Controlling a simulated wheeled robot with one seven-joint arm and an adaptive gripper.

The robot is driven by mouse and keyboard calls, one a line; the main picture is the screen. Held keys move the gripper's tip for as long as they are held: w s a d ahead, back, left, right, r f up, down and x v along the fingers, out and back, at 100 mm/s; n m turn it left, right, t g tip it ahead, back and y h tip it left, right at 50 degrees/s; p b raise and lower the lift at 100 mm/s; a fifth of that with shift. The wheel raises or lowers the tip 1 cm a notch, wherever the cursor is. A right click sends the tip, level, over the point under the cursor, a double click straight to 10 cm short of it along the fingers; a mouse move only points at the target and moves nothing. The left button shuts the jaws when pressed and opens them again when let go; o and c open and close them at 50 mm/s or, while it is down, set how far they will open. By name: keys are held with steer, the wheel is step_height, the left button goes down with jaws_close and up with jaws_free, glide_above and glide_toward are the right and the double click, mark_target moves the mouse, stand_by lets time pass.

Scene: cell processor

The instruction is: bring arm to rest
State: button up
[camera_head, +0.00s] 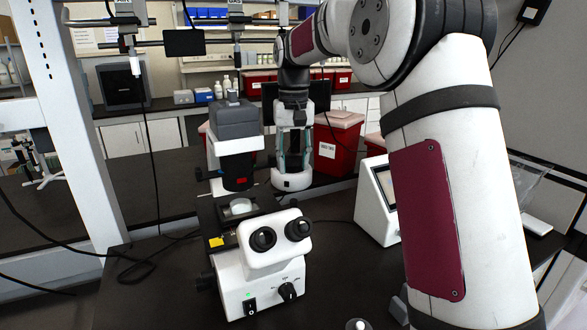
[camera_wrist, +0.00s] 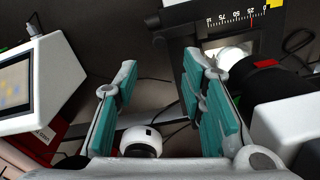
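My arm reaches from the right of the head view over the bench, and my gripper (camera_head: 293,153) hangs behind the microscope, pointing down. In the wrist view my gripper (camera_wrist: 160,78) has its two teal-padded fingers spread wide. Nothing is held between them. A small white rounded item with a black dot (camera_wrist: 141,142) shows low between the fingers in the wrist view. I cannot tell its distance from them. A white and black microscope (camera_head: 272,258) stands on the dark bench, left of and nearer than my gripper. Its stage (camera_wrist: 222,40) shows at the right in the wrist view.
A white device with a screen (camera_head: 378,205) stands on the bench right of the microscope. Red bins (camera_head: 333,145) stand behind. A white frame post (camera_head: 62,110) rises at the left. Dark cables cross the bench. Bare bench (camera_head: 150,290) shows left of the microscope.

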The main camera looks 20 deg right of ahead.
stand_by(0.4)
steer(key=s+a+r+t, duration=0.25)
steer(key=s+r, duration=0.25)
steer(key=s, duration=0.4)
steer(key=s+a+f+n+t, duration=0.1)
steer(key=s+a+f, duration=0.1)
steer(key=s, duration=1)
steer(key=s+a+f+n+t, duration=0.1)
steer(key=s+a+f+t, duration=0.1)
steer(key=s, duration=1)
steer(key=shift+a+f+n, duration=0.15)
steer(key=shift+a+n, duration=0.15)
steer(key=shift+a, duration=0.15)
